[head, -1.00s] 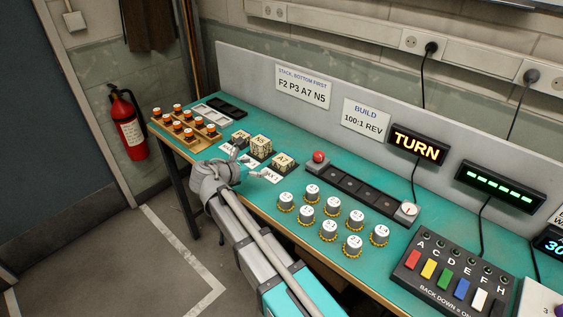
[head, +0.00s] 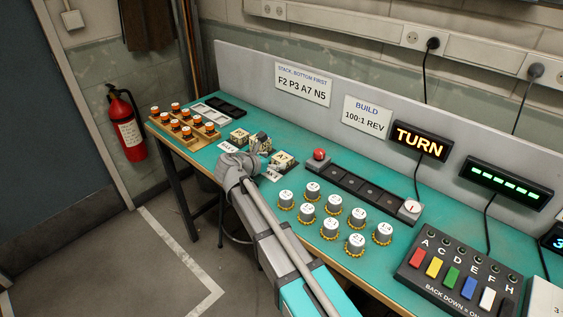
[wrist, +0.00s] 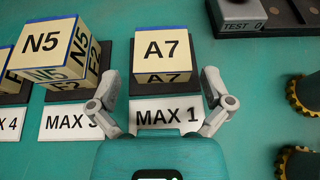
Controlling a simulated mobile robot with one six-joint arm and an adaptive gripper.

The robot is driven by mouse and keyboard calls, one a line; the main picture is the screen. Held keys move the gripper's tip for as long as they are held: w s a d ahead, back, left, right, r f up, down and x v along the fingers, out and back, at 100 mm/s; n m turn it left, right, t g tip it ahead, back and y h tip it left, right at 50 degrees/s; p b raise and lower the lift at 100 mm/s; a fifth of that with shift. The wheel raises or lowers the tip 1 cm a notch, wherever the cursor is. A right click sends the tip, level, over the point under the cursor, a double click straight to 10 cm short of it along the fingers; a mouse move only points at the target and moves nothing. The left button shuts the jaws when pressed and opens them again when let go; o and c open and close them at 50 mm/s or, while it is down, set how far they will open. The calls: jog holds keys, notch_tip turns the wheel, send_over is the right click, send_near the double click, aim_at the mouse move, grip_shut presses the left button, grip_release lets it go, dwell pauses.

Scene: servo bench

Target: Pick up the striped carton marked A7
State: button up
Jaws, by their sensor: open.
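The carton marked A7 (wrist: 162,48) is a cream box with black lettering and a blue line along its far top edge. It stands alone on a dark pad behind the MAX 1 label (wrist: 166,116); in the head view it also shows (head: 283,159). My gripper (wrist: 160,77) is open, with one finger on each side of the carton's near face. I see nothing held, and I cannot tell whether either finger touches the carton. The left finger is close to the N5 carton (wrist: 40,35), which sits on another carton at the left.
A dark pad holds the N5 stack behind the MAX 3 label (wrist: 68,122). A grey device marked TEST (wrist: 240,12) is at the upper right. Several white-topped knobs (head: 331,204) stand on the bench right of my arm. Green bench surface is clear right of the carton.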

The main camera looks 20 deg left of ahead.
aim_at(281, 158)
jog(key=shift+r+b+x, duration=0.2)
jog(key=shift+b+x, duration=0.65)
jog(key=shift+x, duration=1.75)
jog(key=shift+d, duration=0.1)
jog(key=c, duration=1)
